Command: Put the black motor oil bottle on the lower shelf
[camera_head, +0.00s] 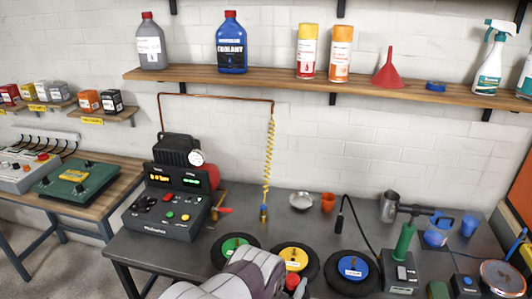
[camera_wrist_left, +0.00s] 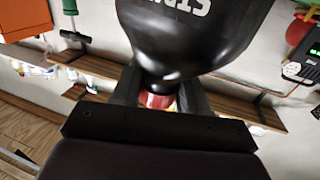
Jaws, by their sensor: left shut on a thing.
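The black motor oil bottle (camera_wrist_left: 195,30) fills the top of the left wrist view, with part of a white label showing. My left gripper (camera_wrist_left: 160,96) is shut on it near its narrow neck, and a red part shows between the fingers. In the head view my left arm comes in at the bottom centre, and the fingers and bottle cannot be made out clearly there. The long wooden shelf (camera_head: 270,79) on the wall has brackets of another shelf above it. My right gripper is not in view.
On the shelf stand a grey bottle (camera_head: 150,43), a blue coolant bottle (camera_head: 232,45), two spray cans (camera_head: 307,52), a red funnel (camera_head: 389,70) and a spray bottle (camera_head: 491,62). Bare gaps lie between them. The workbench (camera_head: 370,210) below holds a control console (camera_head: 167,212) and coloured discs (camera_head: 294,258).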

